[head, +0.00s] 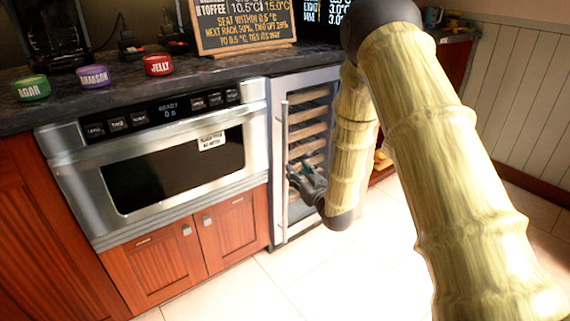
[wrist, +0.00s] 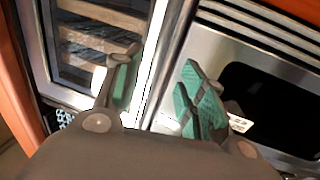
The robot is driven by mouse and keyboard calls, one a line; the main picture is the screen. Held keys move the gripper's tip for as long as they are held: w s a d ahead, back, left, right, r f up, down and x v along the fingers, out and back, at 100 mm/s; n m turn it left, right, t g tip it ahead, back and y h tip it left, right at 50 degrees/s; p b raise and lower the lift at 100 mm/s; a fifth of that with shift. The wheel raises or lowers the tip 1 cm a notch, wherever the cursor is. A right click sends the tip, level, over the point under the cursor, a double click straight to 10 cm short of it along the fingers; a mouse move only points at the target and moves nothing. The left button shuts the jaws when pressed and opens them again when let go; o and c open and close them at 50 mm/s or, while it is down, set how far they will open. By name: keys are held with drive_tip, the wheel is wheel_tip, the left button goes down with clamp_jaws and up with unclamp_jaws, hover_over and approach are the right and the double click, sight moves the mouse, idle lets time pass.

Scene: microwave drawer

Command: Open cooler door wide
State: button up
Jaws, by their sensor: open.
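The cooler (head: 308,135) stands to the right of the microwave drawer, with a glass door in a silver frame and wooden racks behind it. Its door looks shut. A tall vertical silver handle (head: 284,165) runs down the left side of the door. My gripper (head: 296,176) is at the handle, about halfway down the door. In the wrist view my gripper (wrist: 158,88) is open, with green pads on its fingers. The silver handle (wrist: 165,60) passes between the two fingers. I cannot tell whether either finger touches it.
The microwave drawer (head: 165,160) sits left of the cooler above wooden cabinets (head: 185,245). Green, purple and red jars and a chalkboard (head: 243,25) stand on the dark counter (head: 60,112). The tiled floor (head: 320,275) in front of the cooler is clear.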

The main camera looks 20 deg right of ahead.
sight(286, 159)
drive_tip(key=w+b, duration=0.1)
drive_tip(key=w, duration=0.2)
drive_tip(key=w+a+b, duration=0.1)
drive_tip(key=w, duration=0.3)
drive_tip(key=w+b, duration=0.1)
drive_tip(key=w, duration=0.2)
drive_tip(key=shift+w+a, duration=0.2)
drive_tip(key=shift+a, duration=0.1)
drive_tip(key=shift+c, duration=0.2)
clamp_jaws()
